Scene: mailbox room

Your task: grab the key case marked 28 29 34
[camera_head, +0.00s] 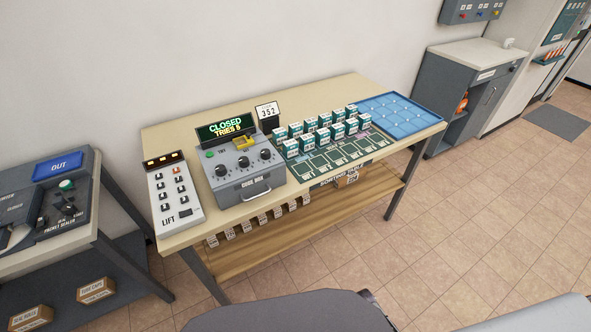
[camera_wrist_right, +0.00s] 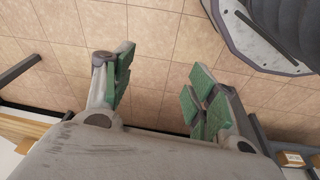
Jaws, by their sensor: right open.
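Several small white-and-teal cases (camera_head: 324,131) stand in rows on the wooden table, toward its right half. Their marks are too small to read, so I cannot tell which one bears 28 29 34. My right gripper (camera_wrist_right: 157,85) shows in the right wrist view, open with green finger pads set wide apart and nothing between them. No gripper shows in the head view, and my left gripper is not in view.
The wooden table (camera_head: 226,230) also holds a LIFT panel (camera_head: 175,196), a grey code box (camera_head: 243,172) with a CLOSED display (camera_head: 226,127), a card reading 352 (camera_head: 267,111), a dark sorting mat (camera_head: 333,160) and a blue tray (camera_head: 401,112). Tags hang below the front edge.

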